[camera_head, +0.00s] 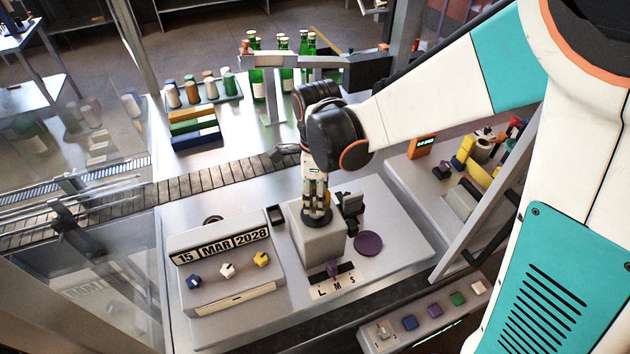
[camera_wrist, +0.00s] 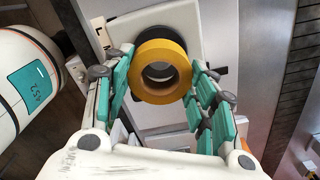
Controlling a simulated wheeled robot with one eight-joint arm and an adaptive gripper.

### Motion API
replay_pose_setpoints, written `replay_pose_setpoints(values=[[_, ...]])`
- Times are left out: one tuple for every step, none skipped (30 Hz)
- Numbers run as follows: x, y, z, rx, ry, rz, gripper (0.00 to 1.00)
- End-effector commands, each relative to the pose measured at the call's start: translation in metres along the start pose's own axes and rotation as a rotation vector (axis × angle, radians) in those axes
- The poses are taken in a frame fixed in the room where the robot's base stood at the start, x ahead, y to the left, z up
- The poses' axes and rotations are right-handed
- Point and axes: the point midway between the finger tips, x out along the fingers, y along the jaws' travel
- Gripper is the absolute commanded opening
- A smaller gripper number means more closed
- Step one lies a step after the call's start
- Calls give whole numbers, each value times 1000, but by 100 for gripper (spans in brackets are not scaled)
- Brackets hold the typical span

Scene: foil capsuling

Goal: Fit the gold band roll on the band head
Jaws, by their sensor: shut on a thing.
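The gold band roll (camera_wrist: 165,93) is a thick yellow ring held between the green-padded fingers of my gripper (camera_wrist: 160,74). Its open hole faces the wrist camera, and a grey surface shows through it. In the head view my gripper (camera_head: 317,190) points straight down over the grey block that looks like the band head (camera_head: 319,244). A dark round disc (camera_head: 317,216) sits on the block's top, right under the fingers. In the head view the roll is mostly hidden by the fingers. I cannot tell whether the roll touches the head.
Left of the block is a date panel (camera_head: 222,244) with coloured knobs. A purple disc (camera_head: 368,243) and a purple size selector (camera_head: 333,269) are close in front and right. A conveyor (camera_head: 215,180), coloured spools (camera_head: 228,84) and green bottles (camera_head: 258,84) stand behind.

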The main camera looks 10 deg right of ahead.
Motion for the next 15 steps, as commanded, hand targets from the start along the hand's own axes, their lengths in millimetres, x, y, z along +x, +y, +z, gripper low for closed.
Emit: replay_pose_setpoints(values=[[6,0,0,0,0,0,28],[8,0,0,0,0,0,28],[10,0,0,0,0,0,28],[11,0,0,0,0,0,28],[12,0,0,0,0,0,28],[12,0,0,0,0,0,28],[12,0,0,0,0,0,28],[12,0,0,0,0,0,28],[12,0,0,0,0,0,28],[12,0,0,0,0,0,28],[12,0,0,0,0,0,28],[12,0,0,0,0,0,28],[12,0,0,0,0,0,28],[12,0,0,0,0,0,28],[12,0,0,0,0,0,28]])
